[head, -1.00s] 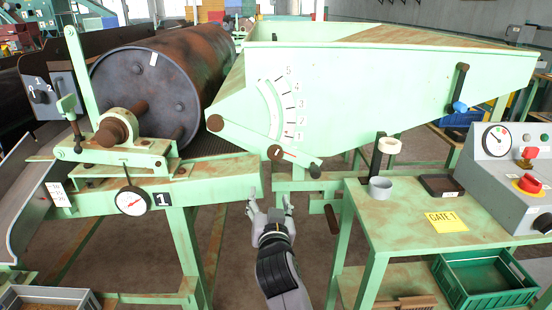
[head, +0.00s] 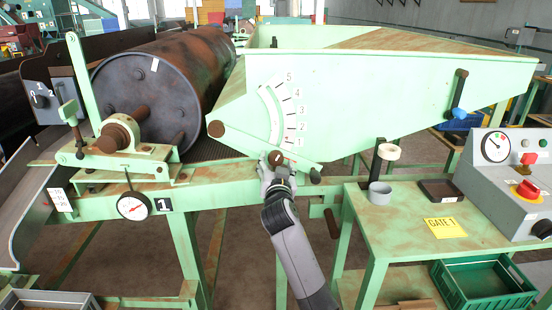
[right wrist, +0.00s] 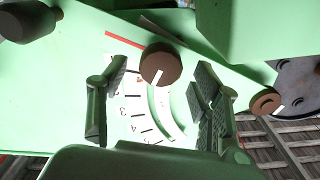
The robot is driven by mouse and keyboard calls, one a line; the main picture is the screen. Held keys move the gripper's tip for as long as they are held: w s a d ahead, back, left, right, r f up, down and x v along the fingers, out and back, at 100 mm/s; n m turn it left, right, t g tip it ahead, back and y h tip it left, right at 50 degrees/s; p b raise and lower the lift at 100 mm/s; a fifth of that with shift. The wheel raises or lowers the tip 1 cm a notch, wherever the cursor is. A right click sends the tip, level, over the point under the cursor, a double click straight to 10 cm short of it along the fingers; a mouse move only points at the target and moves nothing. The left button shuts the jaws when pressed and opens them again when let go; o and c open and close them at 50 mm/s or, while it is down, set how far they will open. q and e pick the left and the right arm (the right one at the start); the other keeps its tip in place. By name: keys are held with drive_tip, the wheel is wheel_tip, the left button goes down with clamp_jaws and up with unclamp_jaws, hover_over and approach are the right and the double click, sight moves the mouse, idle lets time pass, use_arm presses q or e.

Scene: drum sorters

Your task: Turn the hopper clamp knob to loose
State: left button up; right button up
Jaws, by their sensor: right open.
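The hopper clamp knob (head: 277,158) is round and brown, at the lower end of the curved number scale on the green hopper. In the right wrist view the knob (right wrist: 160,62) carries a white mark that points down and slightly left. A red stripe (right wrist: 124,42) and a white stripe lie on the green arm beside it. My right gripper (head: 273,163) is up at the knob and partly covers it. In the right wrist view its open fingers (right wrist: 157,80) stand on either side of the knob, with gaps visible. My left gripper is not in view.
A lever with a dark grip (head: 315,175) sticks out just right of the knob. A brown pivot (head: 215,129) is up to the left. A green table (head: 390,235) with a cup and a yellow gate sign stands at right, beside a grey control box (head: 500,185).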

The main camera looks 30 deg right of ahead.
drive_tip(key=shift+x, duration=1.4)
drive_tip(key=shift+c, duration=0.6)
drive_tip(key=c, duration=1.1)
drive_tip(key=shift+o, duration=0.2)
